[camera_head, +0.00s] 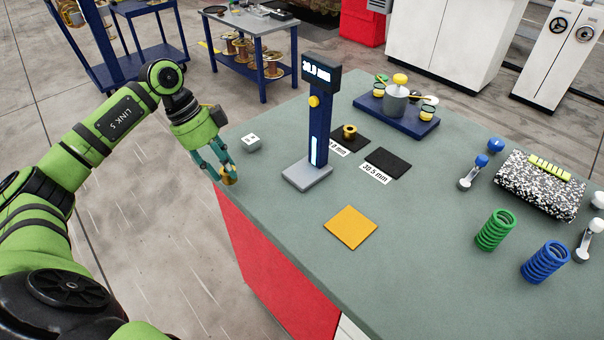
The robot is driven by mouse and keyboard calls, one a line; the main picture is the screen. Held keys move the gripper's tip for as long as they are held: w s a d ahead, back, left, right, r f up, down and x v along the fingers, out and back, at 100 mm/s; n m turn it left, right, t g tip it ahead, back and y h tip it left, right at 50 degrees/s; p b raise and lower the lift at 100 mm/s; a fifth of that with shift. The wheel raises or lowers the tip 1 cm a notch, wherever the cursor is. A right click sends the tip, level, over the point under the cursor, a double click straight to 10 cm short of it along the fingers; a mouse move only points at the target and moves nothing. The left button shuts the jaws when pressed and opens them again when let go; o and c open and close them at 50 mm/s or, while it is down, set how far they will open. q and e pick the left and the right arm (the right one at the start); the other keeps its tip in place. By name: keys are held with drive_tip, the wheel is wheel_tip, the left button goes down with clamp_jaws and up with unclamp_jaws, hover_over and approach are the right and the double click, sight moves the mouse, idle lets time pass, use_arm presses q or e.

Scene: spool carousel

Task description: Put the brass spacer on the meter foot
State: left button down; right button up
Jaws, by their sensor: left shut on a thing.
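My left gripper (226,173) is shut on a brass spacer (229,180), held at the left edge of the table. I cannot tell how high above the surface it is. The meter is a dark blue column with a lit display, standing on a flat grey foot (307,176) to the right of my gripper. The foot's visible top is bare. A second brass spacer (349,131) sits on a black pad behind the meter, beside a millimetre label. My right gripper is out of view.
An empty black pad (388,162) labelled 30.5 mm lies right of the meter. A yellow square (351,228) lies in front. A carousel (396,110), green spring (495,230), blue spring (545,262) and speckled block (538,185) stand right.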

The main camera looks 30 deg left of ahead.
use_arm(q)
drive_tip(key=n, duration=0.1)
drive_tip(key=a+n+t, duration=0.1)
drive_tip(key=n, duration=0.1)
drive_tip(key=shift+a+r+n+y, duration=0.15)
drive_tip(key=shift+a+n+y, duration=0.15)
drive_tip(key=shift+w+d+r, duration=0.1)
drive_tip(key=shift+w+r, duration=0.05)
drive_tip(key=w+d+p, duration=0.2)
drive_tip(key=d, duration=0.1)
drive_tip(key=w+d+p, duration=0.1)
drive_tip(key=w+d, duration=0.2)
drive_tip(key=d, duration=0.1)
drive_tip(key=w+d+p, duration=0.2)
drive_tip(key=w+d, duration=0.1)
drive_tip(key=d, duration=0.1)
drive_tip(key=shift+d+p, duration=0.25)
drive_tip(key=shift+p, duration=0.1)
drive_tip(key=shift+w+d+r+p, duration=0.1)
drive_tip(key=shift+w+d+p, duration=0.3)
drive_tip(key=shift+d, duration=0.25)
drive_tip(key=shift+w+d+p, duration=0.25)
drive_tip(key=shift+w+d, duration=0.15)
drive_tip(key=shift+d, duration=0.2)
drive_tip(key=shift+p+x, duration=0.4)
drive_tip(key=shift+x, duration=0.45)
drive_tip(key=shift+w+d, duration=0.1)
drive_tip(key=shift+f, duration=0.2)
